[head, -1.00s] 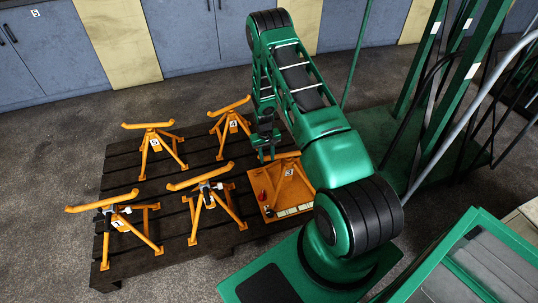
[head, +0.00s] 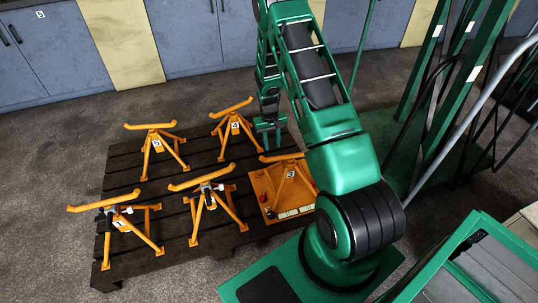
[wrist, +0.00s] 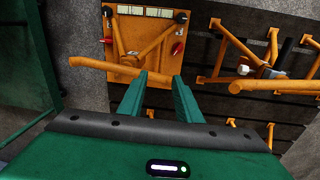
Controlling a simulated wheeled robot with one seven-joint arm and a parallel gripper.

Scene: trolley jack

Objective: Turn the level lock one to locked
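My gripper (head: 267,138) is open and empty, above the pallet's far right part, beyond the orange stand marked 3 (head: 290,176). In the wrist view the gripper's green fingers (wrist: 155,95) are apart with nothing between them. That stand's orange base plate (wrist: 143,67) lies ahead of the fingertips in the wrist view. It bears white label strips, a black knob (wrist: 181,16) with a red part (wrist: 177,48) below it, and another black knob (wrist: 108,12) at its left corner. I cannot tell which one is level lock one or its setting. My arm hides part of the plate's right side in the head view.
Several other orange stands stand on the dark slatted pallet (head: 172,226), including one marked 1 (head: 117,221) at front left and one marked 4 (head: 233,126) at the back. Green posts (head: 455,90) rise at right. Grey floor (head: 50,170) is clear at left.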

